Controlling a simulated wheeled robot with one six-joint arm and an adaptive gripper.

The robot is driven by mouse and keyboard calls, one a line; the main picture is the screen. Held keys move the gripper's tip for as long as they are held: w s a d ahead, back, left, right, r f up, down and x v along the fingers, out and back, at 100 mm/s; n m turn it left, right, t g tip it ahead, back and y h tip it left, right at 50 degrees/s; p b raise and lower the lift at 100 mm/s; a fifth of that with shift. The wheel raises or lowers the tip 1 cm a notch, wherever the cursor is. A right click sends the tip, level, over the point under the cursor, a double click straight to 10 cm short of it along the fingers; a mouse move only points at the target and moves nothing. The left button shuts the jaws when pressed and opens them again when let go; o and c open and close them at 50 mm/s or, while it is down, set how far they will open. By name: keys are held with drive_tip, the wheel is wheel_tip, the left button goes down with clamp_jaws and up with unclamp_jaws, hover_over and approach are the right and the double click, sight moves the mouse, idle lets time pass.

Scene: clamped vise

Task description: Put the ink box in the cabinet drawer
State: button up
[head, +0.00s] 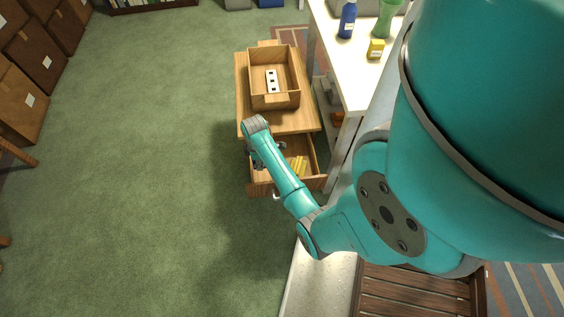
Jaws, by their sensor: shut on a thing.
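The wooden cabinet (311,118) stands left of the white shelf, with its drawer (261,188) pulled out towards the bottom of the picture. My gripper (258,162) is mostly hidden behind my teal forearm, over the left part of the open drawer. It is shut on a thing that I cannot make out. I cannot tell for certain which thing is the ink box.
An open wooden box (256,83) on the cabinet top holds a white block with black marks (271,81). The white shelf (341,65) bears a blue bottle (347,20), a green vessel (388,18) and a yellow box (376,49). Green carpet left of the cabinet is clear.

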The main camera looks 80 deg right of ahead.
drive_tip(key=s+f, duration=0.1)
drive_tip(key=f, duration=0.2)
drive_tip(key=d+f, duration=0.1)
drive_tip(key=f, duration=0.2)
drive_tip(key=s+f, duration=0.1)
drive_tip(key=f, duration=0.2)
drive_tip(key=shift+s+d+f, duration=0.3)
drive_tip(key=shift+d, duration=0.1)
drive_tip(key=shift+f, duration=0.1)
drive_tip(key=o, duration=0.9)
drive_tip(key=shift+c, duration=0.2)
wheel_tip(320, 180, up, 12)
drive_tip(key=shift+s, duration=0.1)
idle(0.4)
